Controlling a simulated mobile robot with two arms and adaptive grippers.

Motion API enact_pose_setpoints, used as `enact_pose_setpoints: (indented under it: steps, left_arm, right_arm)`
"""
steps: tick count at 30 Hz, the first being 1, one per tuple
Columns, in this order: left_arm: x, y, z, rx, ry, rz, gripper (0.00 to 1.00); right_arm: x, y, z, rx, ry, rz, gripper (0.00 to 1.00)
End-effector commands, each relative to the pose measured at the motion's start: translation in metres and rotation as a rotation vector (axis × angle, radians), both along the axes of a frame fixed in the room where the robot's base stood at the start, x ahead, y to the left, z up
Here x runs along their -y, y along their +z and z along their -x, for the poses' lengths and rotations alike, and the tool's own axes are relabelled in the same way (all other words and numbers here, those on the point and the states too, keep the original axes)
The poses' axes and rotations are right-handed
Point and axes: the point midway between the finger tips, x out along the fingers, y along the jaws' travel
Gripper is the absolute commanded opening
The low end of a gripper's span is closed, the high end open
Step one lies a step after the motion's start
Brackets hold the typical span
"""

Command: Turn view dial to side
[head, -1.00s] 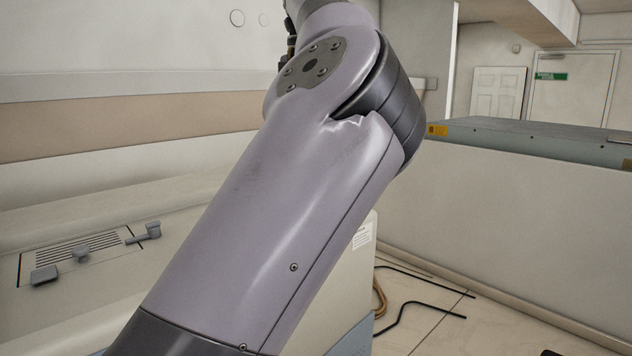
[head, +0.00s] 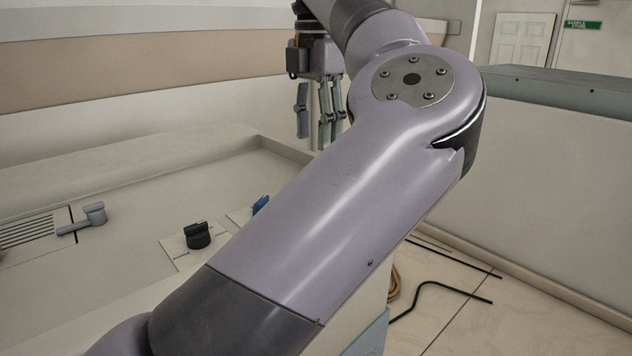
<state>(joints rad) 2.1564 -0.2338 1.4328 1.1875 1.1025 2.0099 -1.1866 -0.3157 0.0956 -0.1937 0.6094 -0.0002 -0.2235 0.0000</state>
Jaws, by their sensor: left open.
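A black dial (head: 198,235) sits on a pale plate with small markings on the instrument's top, just left of my arm. The markings are too small to read, so I cannot confirm that it is the view dial. A blue knob (head: 261,205) shows just beyond it, partly hidden by my arm. My left gripper (head: 316,138) hangs fingers down above the far part of the instrument, beyond and to the right of the black dial. Its fingers are apart, nothing shows between them, and it is clear of both controls. My right gripper does not show.
A grey lever handle (head: 88,215) and a slotted vent (head: 28,231) are on the instrument top (head: 130,285) at the left. My left arm crosses the middle and hides part of the top. Black cables (head: 440,288) lie on the floor at the right.

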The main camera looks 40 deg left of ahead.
Motion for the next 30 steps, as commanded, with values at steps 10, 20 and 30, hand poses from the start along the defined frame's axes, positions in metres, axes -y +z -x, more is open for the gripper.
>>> enact_pose_setpoints:
  steps: [10,20,30]
  left_arm:
    - [0.0,-0.063,0.0,0.0,0.001,0.002,0.46]
    - [0.0,-0.086,0.0,0.0,0.0,0.0,0.46]
    - [0.0,-0.086,0.0,0.0,0.0,0.0,0.37]
  right_arm:
    - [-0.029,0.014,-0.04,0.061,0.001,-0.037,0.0]
    - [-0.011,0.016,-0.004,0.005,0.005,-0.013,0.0]
    - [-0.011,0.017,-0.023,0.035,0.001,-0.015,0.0]
